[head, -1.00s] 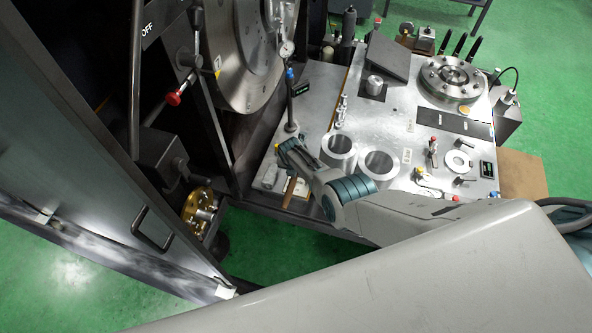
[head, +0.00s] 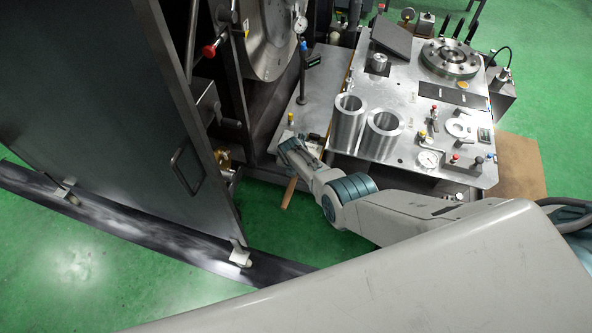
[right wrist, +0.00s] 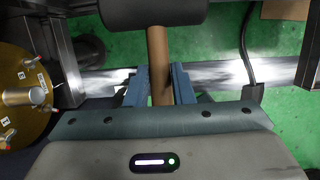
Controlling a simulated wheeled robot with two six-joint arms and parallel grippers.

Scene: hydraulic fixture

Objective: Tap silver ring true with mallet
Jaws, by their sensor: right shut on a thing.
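A mallet with a brown wooden handle (right wrist: 158,50) and a dark cylindrical head (right wrist: 152,12) is in my right gripper (right wrist: 161,88). The two blue fingers are shut around the handle, with the head beyond them. In the head view my right gripper (head: 296,155) is left of the silver cylinders, and the handle (head: 288,193) points down below it. A large silver ring-shaped face (head: 268,38) is mounted upright on the dark machine at the top, partly cut off by the frame. The mallet is apart from it. A dial gauge (head: 300,24) stands beside this face. My left gripper is not in view.
A metal bench (head: 405,95) carries two hollow silver cylinders (head: 348,122), a round flange (head: 450,58), a flat ring (head: 459,127) and small gauges. A grey door (head: 110,110) with a handle fills the left. A brass disc (right wrist: 25,95) is at left in the wrist view. Green floor lies below.

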